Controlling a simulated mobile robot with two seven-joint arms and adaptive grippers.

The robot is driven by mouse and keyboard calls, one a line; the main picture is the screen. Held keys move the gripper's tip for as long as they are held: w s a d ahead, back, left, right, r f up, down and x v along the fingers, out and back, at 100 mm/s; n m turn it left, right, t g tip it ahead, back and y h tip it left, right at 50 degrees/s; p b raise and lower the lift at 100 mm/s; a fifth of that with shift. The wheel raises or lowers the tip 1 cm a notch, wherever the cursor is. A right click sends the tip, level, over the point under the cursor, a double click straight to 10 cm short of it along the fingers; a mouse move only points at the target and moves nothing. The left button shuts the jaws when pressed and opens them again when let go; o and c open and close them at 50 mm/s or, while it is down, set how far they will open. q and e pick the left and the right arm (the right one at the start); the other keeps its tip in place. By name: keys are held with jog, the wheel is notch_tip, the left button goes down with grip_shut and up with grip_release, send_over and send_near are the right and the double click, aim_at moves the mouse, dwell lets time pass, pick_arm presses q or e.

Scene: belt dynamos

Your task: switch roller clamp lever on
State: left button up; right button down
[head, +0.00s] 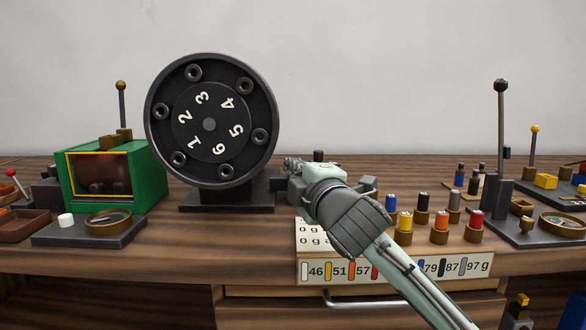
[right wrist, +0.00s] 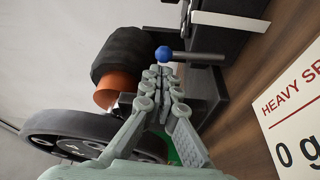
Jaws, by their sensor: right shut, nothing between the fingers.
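In the right wrist view a lever with a blue ball knob (right wrist: 164,53) and a dark rod (right wrist: 205,58) lies beside a black and orange roller (right wrist: 122,60). I take this for the roller clamp lever; in the head view I cannot make it out. My right gripper (head: 290,163) is just right of the large black numbered wheel (head: 210,120). Its fingers are shut and empty. In the wrist view the fingertips (right wrist: 160,74) appear right by the blue knob; I cannot tell whether they touch it. My left gripper is not in view.
A green box (head: 112,175) with a brown window stands left of the wheel. Several coloured weights (head: 405,221) stand right of my right arm. A tall black lever (head: 501,130) rises at the right. A labelled white card (head: 313,230) lies at the table's front.

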jog(key=shift+d+m, duration=0.2)
jog(key=shift+m, duration=0.2)
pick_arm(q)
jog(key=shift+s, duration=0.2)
pick_arm(e)
jog(key=shift+d+r+m, duration=0.1)
jog(key=shift+d+m, duration=0.15)
jog(key=shift+m, duration=0.05)
jog(key=d+m+p, duration=0.1)
jog(key=d+p, duration=0.2)
jog(key=shift+t, duration=0.4)
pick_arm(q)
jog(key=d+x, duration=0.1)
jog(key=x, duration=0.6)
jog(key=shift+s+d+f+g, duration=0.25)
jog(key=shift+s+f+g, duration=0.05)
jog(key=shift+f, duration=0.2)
